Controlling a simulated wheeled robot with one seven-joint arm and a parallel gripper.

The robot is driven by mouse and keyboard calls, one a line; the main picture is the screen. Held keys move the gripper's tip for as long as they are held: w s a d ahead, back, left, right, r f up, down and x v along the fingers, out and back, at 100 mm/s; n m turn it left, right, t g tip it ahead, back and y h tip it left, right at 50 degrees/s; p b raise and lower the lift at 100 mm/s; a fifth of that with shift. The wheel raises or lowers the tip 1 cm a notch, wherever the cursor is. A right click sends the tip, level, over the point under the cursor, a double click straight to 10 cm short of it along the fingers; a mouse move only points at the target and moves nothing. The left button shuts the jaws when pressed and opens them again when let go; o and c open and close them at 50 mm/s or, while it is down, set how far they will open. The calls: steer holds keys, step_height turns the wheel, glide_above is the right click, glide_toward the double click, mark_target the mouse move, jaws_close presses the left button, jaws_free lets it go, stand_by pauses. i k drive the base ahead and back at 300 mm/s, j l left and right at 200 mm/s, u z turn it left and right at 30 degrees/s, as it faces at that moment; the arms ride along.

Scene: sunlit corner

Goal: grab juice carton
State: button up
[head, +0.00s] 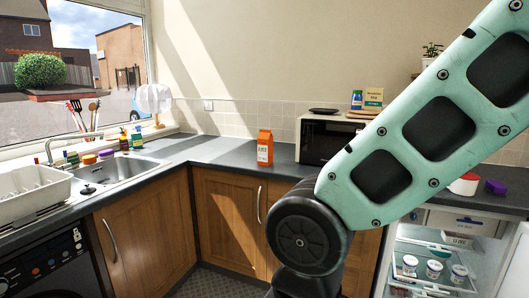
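An orange juice carton (265,147) stands upright on the dark grey countertop (215,153), near the back corner and just left of the microwave. It is in the middle of the head view, and nothing covers it. My arm crosses the right side of the picture, to the right of the carton and nearer to me. My gripper does not show in this view.
The microwave (322,139) is partly behind my arm. A sink (114,170) and a white dish rack (32,194) are at left, with bottles by the window. An open fridge (440,267) is at lower right. Counter around the carton is clear.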

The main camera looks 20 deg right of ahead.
mark_target(266, 137)
steer(key=i+j+z, duration=0.25)
steer(key=i+j, duration=0.15)
steer(key=i, duration=0.3)
steer(key=i+j+z, duration=0.25)
steer(key=i+j, duration=0.35)
steer(key=i+j+z, duration=0.2)
steer(key=i+j, duration=0.4)
steer(key=i+j+z, duration=0.25)
steer(key=i+j, duration=0.3)
steer(key=j, duration=0.25)
